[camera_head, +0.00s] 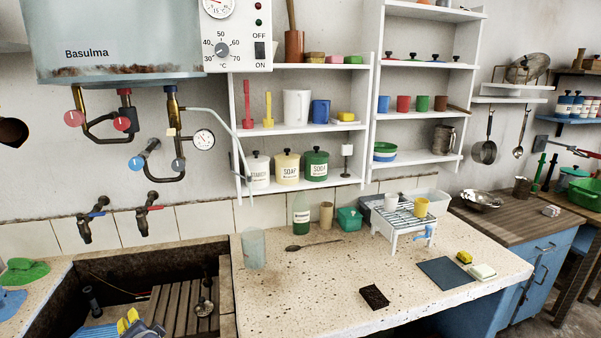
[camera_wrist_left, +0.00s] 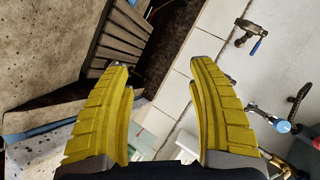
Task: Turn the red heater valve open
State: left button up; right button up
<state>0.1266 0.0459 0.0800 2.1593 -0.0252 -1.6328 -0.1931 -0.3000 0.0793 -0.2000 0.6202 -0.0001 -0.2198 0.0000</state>
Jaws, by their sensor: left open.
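Two round red valve knobs sit on the pipes under the water heater (camera_head: 120,45): a left red knob (camera_head: 73,118) and a right red knob (camera_head: 121,124). I cannot tell which is the heater valve. My left gripper (camera_head: 128,322) is low over the trough, well below the knobs. In the wrist view its yellow fingers (camera_wrist_left: 157,66) are apart with nothing between them. A blue knob (camera_wrist_left: 283,126) and a bit of red (camera_wrist_left: 316,143) show at that view's right edge. My right gripper is out of view.
A blue-handled tap (camera_head: 88,222) and a red-handled tap (camera_head: 145,210) stick out from the tiled wall above the trough (camera_head: 50,300). A thin grey pipe (camera_head: 232,130) and a gauge (camera_head: 204,139) are right of the knobs. A glass (camera_head: 253,248) stands on the counter.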

pick_arm(q)
jog(key=s+d+f+m+g+h, duration=0.1)
jog(key=s+d+f, duration=0.25)
jog(key=s, duration=0.55)
jog(key=s+d+f+h, duration=0.1)
jog(key=s+d+f, duration=0.3)
jog(key=s, duration=0.5)
jog(key=s+d+f+m+g+h, duration=0.1)
jog(key=s+d+f, duration=0.1)
jog(key=s+f, duration=0.6)
jog(key=s+d+f+g+h, duration=0.1)
jog(key=s+d+f+h, duration=0.15)
jog(key=f, duration=1.15)
jog(key=s+d+f+g+h, duration=0.1)
jog(key=d+f+g, duration=0.15)
jog(key=f, duration=1.15)
jog(key=s+f+n+g+h, duration=0.1)
jog(key=s+f+n+g, duration=0.1)
jog(key=s+f, duration=1.9)
jog(key=shift+s+d+f+n, duration=0.15)
jog(key=shift+s+f+n, duration=0.1)
jog(key=shift+s+n, duration=0.55)
jog(key=shift+w+g, duration=0.1)
jog(key=shift+g, duration=0.15)
